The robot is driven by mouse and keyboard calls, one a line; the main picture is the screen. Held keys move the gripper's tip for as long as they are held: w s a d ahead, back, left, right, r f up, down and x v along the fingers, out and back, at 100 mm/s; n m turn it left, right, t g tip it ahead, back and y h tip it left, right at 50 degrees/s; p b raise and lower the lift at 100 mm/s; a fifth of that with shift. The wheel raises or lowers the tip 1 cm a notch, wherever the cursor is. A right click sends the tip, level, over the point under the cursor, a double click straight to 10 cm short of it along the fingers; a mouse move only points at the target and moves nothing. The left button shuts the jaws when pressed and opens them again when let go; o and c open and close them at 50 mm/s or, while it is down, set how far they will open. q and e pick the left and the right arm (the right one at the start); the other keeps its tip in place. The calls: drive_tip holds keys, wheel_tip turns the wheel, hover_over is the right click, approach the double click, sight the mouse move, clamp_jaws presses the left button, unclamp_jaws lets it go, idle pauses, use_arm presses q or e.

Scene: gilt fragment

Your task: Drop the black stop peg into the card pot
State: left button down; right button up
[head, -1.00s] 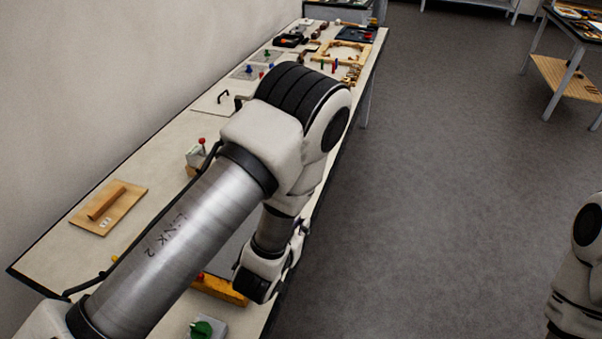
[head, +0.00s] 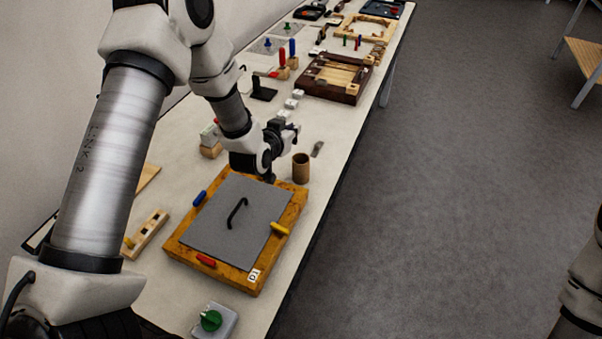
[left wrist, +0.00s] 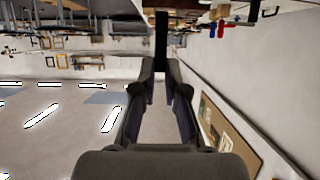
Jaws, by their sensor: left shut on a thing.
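My left gripper (head: 290,130) is held over the table, just behind and a little left of a brown, round, open-topped card pot (head: 301,168). In the left wrist view, the fingers (left wrist: 161,75) are closed on a black stop peg (left wrist: 161,38), which sticks out past the fingertips. In the head view the peg cannot be made out clearly against the dark gripper. The pot stands upright on the table near its right edge, apart from the gripper. My right gripper is outside the view.
A wooden board with a grey plate (head: 225,225) and coloured pegs lies in front of the pot. White blocks (head: 291,103) and a dark wooden frame (head: 333,78) are farther back. A green-knobbed box (head: 211,320) is nearest.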

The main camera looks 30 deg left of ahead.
use_arm(q)
wheel_tip(320, 180, down, 2)
drive_tip(key=shift+w+a+f+b, duration=0.1)
drive_tip(key=shift+w+f+b, duration=0.1)
drive_tip(key=shift+b, duration=0.2)
drive_tip(key=shift+s, duration=0.1)
drive_tip(key=c, duration=1.1)
unclamp_jaws()
drive_tip(key=shift+s+r, duration=0.1)
drive_tip(key=shift+c, duration=0.2)
drive_tip(key=v, duration=1.1)
drive_tip(key=shift+s, duration=0.4)
